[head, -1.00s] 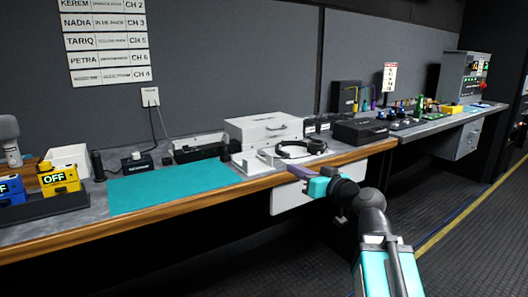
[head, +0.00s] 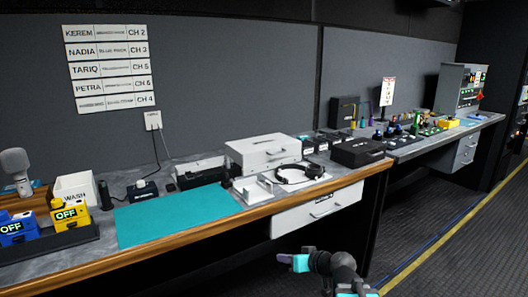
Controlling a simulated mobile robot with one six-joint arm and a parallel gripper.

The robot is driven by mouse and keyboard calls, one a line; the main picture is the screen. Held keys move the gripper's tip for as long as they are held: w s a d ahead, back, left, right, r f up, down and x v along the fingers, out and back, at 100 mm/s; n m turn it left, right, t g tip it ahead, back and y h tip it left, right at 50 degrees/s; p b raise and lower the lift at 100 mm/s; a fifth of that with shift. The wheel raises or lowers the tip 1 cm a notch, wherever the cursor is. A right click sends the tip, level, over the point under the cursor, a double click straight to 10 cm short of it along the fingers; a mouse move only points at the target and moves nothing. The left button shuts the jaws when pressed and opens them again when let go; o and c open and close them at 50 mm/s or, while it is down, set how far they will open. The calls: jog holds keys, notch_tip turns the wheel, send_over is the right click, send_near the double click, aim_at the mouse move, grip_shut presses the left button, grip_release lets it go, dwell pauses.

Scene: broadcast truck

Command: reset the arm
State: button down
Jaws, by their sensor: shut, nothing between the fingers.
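My gripper (head: 286,259) is in the head view at the bottom, in front of the bench and below its wooden front edge. Its purple-grey fingers point left and look closed, with nothing held. The teal wrist part and the dark arm links run to the right and down out of the picture. The gripper is apart from the bench and the white drawer (head: 318,208).
The bench carries a teal mat (head: 178,214), a headset (head: 299,172), a white drawer case (head: 263,151), a black case (head: 357,152), and yellow (head: 70,214) and blue (head: 17,228) packs marked OFF. The floor (head: 448,235) at right is clear.

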jog(key=s+f+g+h+p, duration=0.3)
jog(key=s+f+g+p, duration=0.6)
jog(key=s+f, duration=1.2)
jog(key=s+d+f+m+g+h+p, duration=0.1)
jog(key=s+d+f, duration=0.2)
jog(key=s, duration=0.4)
jog(key=s+d+f+m+g+h+p, duration=0.1)
jog(key=s+d+f+g+h+p, duration=0.1)
jog(key=s, duration=0.5)
jog(key=s+d+f+m+g+h+p, duration=0.1)
jog(key=s+d+f+g, duration=0.1)
jog(key=s+d, duration=0.3)
jog(key=shift+s+f+m+h, duration=0.4)
jog(key=shift+s+f, duration=0.5)
jog(key=shift+s, duration=0.65)
